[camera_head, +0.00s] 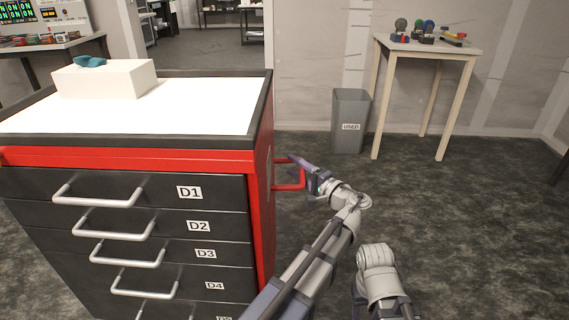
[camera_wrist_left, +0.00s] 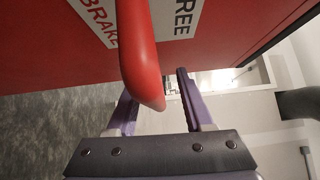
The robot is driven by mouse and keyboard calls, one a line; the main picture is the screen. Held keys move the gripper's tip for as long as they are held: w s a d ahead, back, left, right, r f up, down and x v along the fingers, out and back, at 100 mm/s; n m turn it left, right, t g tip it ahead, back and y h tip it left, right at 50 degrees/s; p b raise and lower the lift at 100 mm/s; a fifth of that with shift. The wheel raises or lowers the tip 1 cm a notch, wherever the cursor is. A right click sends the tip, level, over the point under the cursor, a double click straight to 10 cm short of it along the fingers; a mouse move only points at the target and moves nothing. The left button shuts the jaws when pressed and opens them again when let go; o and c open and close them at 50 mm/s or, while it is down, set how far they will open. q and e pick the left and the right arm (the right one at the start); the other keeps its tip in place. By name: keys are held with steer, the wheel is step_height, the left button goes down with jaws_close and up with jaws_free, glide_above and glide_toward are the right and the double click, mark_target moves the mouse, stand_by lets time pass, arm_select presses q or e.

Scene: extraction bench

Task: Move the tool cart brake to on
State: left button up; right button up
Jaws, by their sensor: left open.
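The tool cart (camera_head: 258,200) is a red and black drawer cabinet at the left of the head view. A red bar (camera_head: 289,188) sticks out from its right side. My left gripper (camera_head: 304,170) is at this bar, its fingers open. In the left wrist view the red bar (camera_wrist_left: 140,55) comes down between the spread fingers of my left gripper (camera_wrist_left: 155,95); whether either finger touches it I cannot tell. Behind the bar, a white label (camera_wrist_left: 181,18) on the red panel reads BRAKE on the left and FREE on the right. My right gripper is not in view.
A white box (camera_head: 105,80) with a teal object (camera_head: 90,61) sits on the cart top. A grey bin (camera_head: 350,120) marked USED and a small table (camera_head: 428,45) with several items stand behind. The floor right of the cart is clear apart from my arms.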

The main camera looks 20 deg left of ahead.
arm_select(q)
steer(key=shift+w+a, duration=0.1)
jaws_close()
stand_by(0.4)
stand_by(1.0)
